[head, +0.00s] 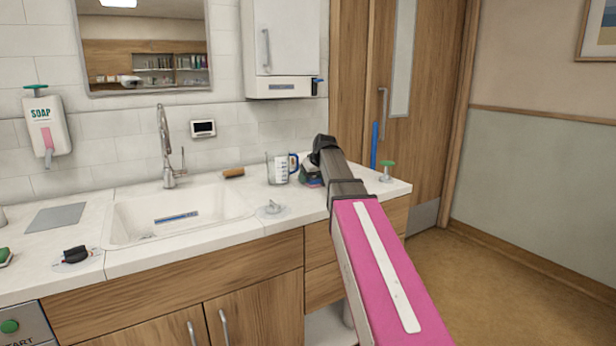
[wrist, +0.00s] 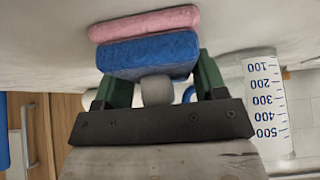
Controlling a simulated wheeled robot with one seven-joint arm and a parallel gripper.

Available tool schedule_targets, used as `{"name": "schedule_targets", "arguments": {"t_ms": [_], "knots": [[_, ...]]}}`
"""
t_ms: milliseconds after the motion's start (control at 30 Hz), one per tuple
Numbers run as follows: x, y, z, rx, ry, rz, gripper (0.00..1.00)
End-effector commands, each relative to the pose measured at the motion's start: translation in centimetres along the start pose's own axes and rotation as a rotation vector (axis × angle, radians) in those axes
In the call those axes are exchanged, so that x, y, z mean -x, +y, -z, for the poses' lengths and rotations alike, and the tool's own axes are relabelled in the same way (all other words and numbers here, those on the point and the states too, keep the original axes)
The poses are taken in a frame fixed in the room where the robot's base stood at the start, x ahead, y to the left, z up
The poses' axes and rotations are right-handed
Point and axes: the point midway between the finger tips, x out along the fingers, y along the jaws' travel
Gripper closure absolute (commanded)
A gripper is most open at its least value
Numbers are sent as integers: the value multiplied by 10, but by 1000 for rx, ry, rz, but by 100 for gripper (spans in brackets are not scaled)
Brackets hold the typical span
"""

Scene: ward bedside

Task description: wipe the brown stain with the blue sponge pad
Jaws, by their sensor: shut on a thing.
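My gripper (wrist: 157,85) is shut on the blue sponge pad (wrist: 150,52), with its green fingers either side of a rounded grey part at the pad. A pink layer or block (wrist: 145,22) lies along the far side of the blue pad, close to the white counter surface; I cannot tell if it is part of the pad. In the head view my gripper (head: 312,178) is low over the counter, right of the measuring jug, and my arm partly covers it.
The clear measuring jug (head: 278,168) stands close left of my gripper; it also shows in the wrist view (wrist: 268,110).

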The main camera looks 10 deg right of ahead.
Motion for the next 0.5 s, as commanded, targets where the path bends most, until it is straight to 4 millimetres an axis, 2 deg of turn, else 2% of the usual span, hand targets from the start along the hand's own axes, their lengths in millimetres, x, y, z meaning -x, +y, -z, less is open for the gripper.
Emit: {"name": "schedule_targets", "arguments": {"t_ms": [33, 100, 500], "knots": [[1, -1, -10, 1, -14, 1, 61], [3, -1, -13, 1, -15, 1, 61], [4, -1, -14, 4, -17, -1, 61]]}}
